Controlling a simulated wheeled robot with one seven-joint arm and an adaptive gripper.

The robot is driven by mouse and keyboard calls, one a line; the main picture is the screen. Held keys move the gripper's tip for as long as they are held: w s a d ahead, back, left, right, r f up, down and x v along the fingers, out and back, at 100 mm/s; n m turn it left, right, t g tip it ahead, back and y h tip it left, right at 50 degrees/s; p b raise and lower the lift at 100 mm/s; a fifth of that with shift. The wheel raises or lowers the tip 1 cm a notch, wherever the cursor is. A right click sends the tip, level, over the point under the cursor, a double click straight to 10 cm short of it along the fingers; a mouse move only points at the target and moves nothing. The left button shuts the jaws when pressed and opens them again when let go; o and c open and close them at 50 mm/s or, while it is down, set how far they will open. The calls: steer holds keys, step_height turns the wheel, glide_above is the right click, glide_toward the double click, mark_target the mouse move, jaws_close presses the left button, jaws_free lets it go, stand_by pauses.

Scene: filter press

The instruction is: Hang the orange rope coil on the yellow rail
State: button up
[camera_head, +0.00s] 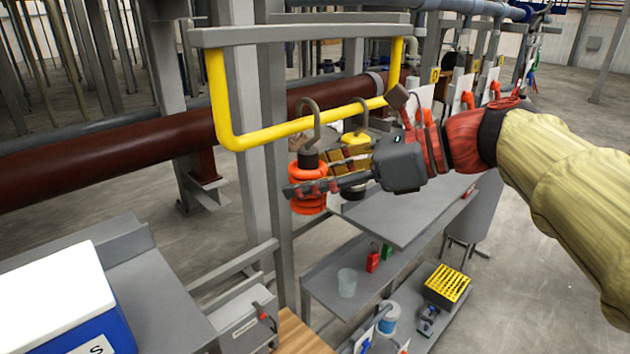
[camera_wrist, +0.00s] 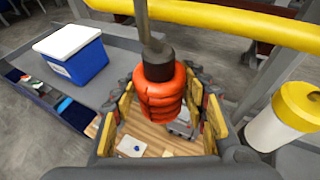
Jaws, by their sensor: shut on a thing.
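The orange rope coil (camera_head: 308,187) hangs below a black collar with a grey hook on top. My gripper (camera_head: 325,178) is shut around the coil from the right in the head view. The coil also shows between the yellow-padded fingers in the wrist view (camera_wrist: 160,95). The yellow rail (camera_head: 300,126) is a U-shaped bar hung from a grey beam. The hook's (camera_head: 318,120) curved top overlaps the rail's lower bar in the head view; I cannot tell whether it touches. In the wrist view the rail (camera_wrist: 230,22) crosses behind the hook's shank.
A yellow-topped item with its own hook (camera_head: 356,140) is behind my gripper. A grey shelf unit (camera_head: 400,215) stands below. A blue-and-white cooler (camera_head: 62,305) is on the left bench. A grey post (camera_head: 250,130) stands behind the rail.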

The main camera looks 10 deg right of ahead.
steer(key=shift+w+a, duration=0.55)
steer(key=shift+w, duration=0.2)
steer(key=shift+w+a+f+b, duration=0.25)
steer(key=shift+w+f+b, duration=0.25)
steer(key=shift+b, duration=0.2)
steer(key=shift+w+a+f, duration=0.1)
steer(key=shift+a+f, duration=0.05)
steer(key=shift+f, duration=0.55)
steer(key=shift+f, duration=0.1)
steer(key=o, duration=1.5)
